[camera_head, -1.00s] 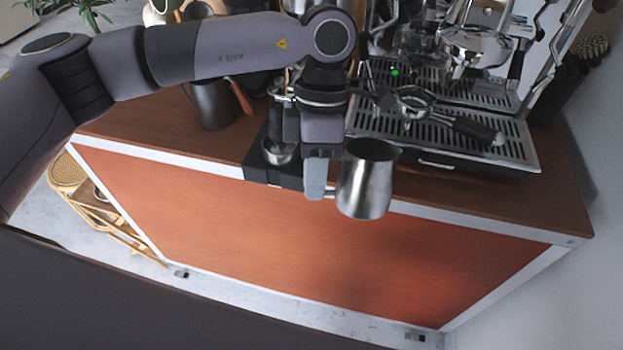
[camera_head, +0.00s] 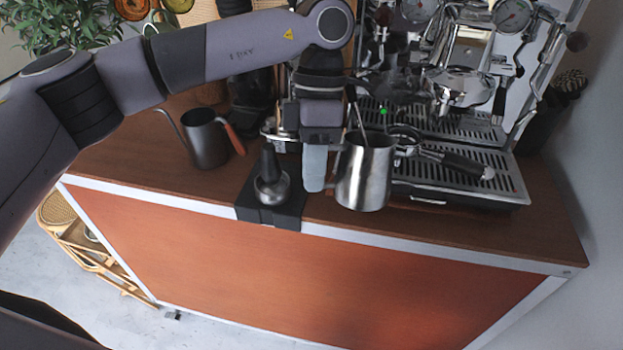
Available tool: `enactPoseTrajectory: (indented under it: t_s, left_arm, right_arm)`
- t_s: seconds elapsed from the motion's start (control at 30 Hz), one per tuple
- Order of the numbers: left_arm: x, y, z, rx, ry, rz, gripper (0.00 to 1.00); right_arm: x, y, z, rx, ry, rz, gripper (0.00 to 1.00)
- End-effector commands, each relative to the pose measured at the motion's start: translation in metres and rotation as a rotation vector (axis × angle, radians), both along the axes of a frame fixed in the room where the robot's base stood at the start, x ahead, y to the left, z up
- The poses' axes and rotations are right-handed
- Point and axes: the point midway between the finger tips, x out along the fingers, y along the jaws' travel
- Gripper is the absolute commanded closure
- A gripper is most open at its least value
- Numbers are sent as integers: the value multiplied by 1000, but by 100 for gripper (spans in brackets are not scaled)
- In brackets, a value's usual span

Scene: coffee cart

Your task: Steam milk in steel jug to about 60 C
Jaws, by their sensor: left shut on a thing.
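The steel jug (camera_head: 365,177) is upright in front of the espresso machine's drip tray (camera_head: 468,178), above the counter's front edge. My left gripper (camera_head: 316,178) is at the left of the jug, shut on its handle, which is mostly hidden by the fingers. A thin metal steam wand (camera_head: 359,118) slants down from the machine and its lower end appears to be inside the jug's mouth. Its tip and any milk in the jug are hidden. The espresso machine (camera_head: 458,85) stands behind. My right gripper is not in view.
A portafilter (camera_head: 452,161) rests on the drip tray right of the jug. A tamper (camera_head: 271,184) stands on a black mat (camera_head: 285,217) left of my gripper. A dark gooseneck kettle (camera_head: 204,140) stands further left. Counter space (camera_head: 130,150) near the kettle is clear.

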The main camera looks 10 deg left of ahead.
Motion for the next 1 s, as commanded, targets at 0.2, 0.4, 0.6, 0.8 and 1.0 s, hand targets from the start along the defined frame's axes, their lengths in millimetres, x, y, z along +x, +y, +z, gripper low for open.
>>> enactPoseTrajectory:
  t_s: [0.2,0.4,0.6,0.8,1.0]
  left_arm:
    - [12,-1,12,-2,-3,0,100]
    - [22,0,21,-3,-2,0,100]
    - [31,0,29,-2,-2,0,100]
    - [36,0,34,-2,-1,-1,100]
    - [37,0,36,-4,-3,-1,100]
  right_arm:
    - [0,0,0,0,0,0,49]
    - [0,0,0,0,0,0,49]
    - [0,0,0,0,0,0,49]
    - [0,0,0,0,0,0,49]
    - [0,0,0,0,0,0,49]
